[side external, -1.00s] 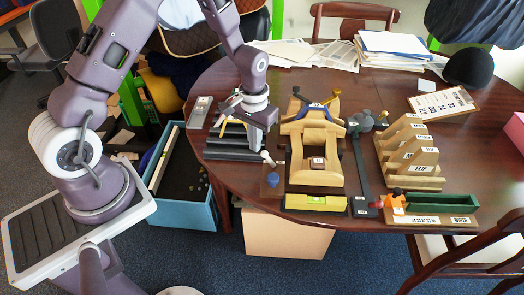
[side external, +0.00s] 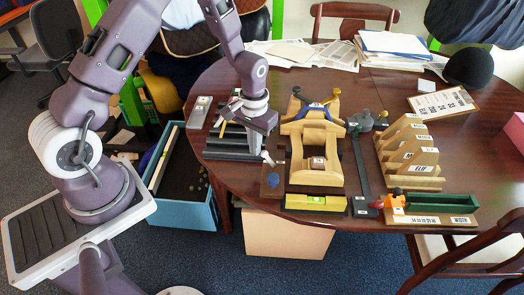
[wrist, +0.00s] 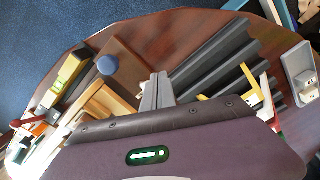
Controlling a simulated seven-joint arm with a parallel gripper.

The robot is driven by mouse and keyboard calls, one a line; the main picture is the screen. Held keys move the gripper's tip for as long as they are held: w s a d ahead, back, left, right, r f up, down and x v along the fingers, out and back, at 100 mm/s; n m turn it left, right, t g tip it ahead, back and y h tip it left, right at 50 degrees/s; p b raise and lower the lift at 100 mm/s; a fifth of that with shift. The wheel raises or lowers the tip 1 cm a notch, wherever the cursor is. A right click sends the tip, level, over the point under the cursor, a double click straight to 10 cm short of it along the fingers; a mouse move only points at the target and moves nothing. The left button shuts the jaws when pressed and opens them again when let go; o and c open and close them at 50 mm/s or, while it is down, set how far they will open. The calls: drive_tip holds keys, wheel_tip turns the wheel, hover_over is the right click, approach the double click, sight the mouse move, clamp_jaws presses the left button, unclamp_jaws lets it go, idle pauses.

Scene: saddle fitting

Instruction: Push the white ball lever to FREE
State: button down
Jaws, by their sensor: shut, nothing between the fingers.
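My gripper (side external: 264,155) is shut and points down at the left edge of the wooden saddle fixture (side external: 318,178), near its brown base board. In the wrist view the grey fingers (wrist: 156,92) are together with nothing between them. A small pale tip (side external: 269,159) shows right at the fingertips in the side view; it may be the white ball of the lever, but I cannot tell whether they touch. A blue knob (wrist: 107,65) stands on the brown board just beyond the fingers. No FREE marking is readable.
Dark ribbed strips (wrist: 215,65) lie left of the fixture, with coloured sticks over them. A yellow level block (side external: 316,202) lies along its front. A dark grey lever bar (side external: 361,175) and wooden slotted rack (side external: 410,155) stand right. The blue bin (side external: 190,205) is below the table edge.

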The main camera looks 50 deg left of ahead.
sight(265, 151)
drive_tip(key=shift+f, duration=0.95)
drive_tip(key=shift+w+d, duration=0.15)
drive_tip(key=shift+w, duration=0.1)
drive_tip(key=shift+w+d, duration=0.9)
drive_tip(key=shift+d, duration=0.05)
drive_tip(key=shift+w+d, duration=0.35)
drive_tip(key=shift+s+a, duration=0.45)
drive_tip(key=shift+a, duration=0.05)
drive_tip(key=shift+r, duration=3.55)
